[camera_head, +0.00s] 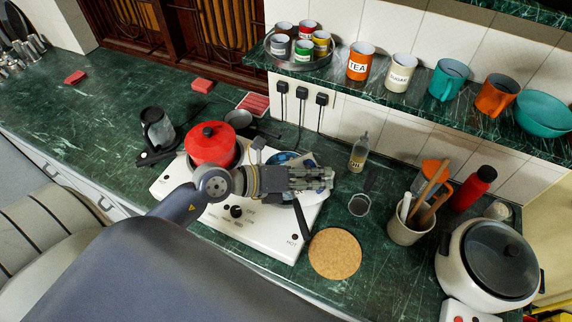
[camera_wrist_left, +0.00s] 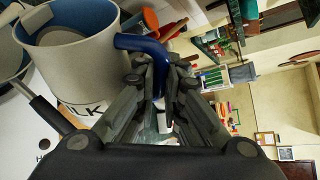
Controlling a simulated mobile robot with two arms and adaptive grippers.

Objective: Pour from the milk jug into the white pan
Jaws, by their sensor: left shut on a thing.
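My left gripper (camera_head: 328,178) is over the right part of the white stove. In the left wrist view, its fingers (camera_wrist_left: 162,85) are shut around the blue handle (camera_wrist_left: 150,50) of the milk jug. The milk jug (camera_wrist_left: 85,65) is white with a blue inside, and part of its dark lettering shows. In the head view my gripper hides most of that area; only a blue and white patch shows behind it. The white pan is largely hidden; its dark handle (camera_head: 301,220) sticks out below my gripper, and a handle (camera_wrist_left: 45,103) shows beside the jug in the wrist view. Contents cannot be seen.
A red pot (camera_head: 211,143) stands on the left of the stove (camera_head: 250,228). An oil bottle (camera_head: 358,153), a glass (camera_head: 359,205), a cork mat (camera_head: 335,253) and a utensil crock (camera_head: 408,228) stand to the right. A rice cooker (camera_head: 485,270) is at the far right.

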